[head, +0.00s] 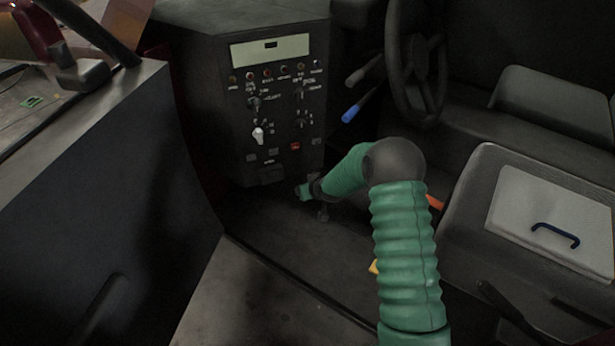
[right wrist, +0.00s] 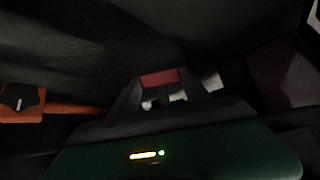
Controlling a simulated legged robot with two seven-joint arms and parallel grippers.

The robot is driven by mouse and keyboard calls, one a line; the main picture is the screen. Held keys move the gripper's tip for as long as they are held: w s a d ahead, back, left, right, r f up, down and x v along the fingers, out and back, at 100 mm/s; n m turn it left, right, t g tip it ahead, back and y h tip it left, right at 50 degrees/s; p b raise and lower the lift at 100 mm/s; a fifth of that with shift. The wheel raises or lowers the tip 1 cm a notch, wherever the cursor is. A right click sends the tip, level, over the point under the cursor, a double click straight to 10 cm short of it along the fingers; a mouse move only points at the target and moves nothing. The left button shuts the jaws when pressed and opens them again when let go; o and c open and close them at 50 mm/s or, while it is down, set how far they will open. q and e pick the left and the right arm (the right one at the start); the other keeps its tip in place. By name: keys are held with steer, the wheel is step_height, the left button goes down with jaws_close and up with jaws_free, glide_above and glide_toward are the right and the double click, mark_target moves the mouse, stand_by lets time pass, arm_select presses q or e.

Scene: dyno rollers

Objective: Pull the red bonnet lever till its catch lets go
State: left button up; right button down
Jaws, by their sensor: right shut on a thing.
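The red bonnet lever (right wrist: 158,78) shows in the right wrist view as a small dull red block between the dark fingers of my right gripper (right wrist: 168,94). The gripper is shut on it; the fingers hide its sides and lower part. In the head view my green right arm bends down and left to the foot of the dark control panel (head: 270,100). There the hand is small and dark, and I cannot make out the lever. The lever's catch is not visible. My left gripper is in neither view.
A seat box (head: 550,215) with a dark blue handle stands right. An orange bar with a black knob (right wrist: 20,98) lies left of my gripper in the wrist view.

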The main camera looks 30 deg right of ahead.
steer(key=shift+r, duration=0.1)
steer(key=c, duration=0.5)
jaws_free()
steer(key=shift+p+v, duration=3.05)
steer(key=shift+v, duration=5.3)
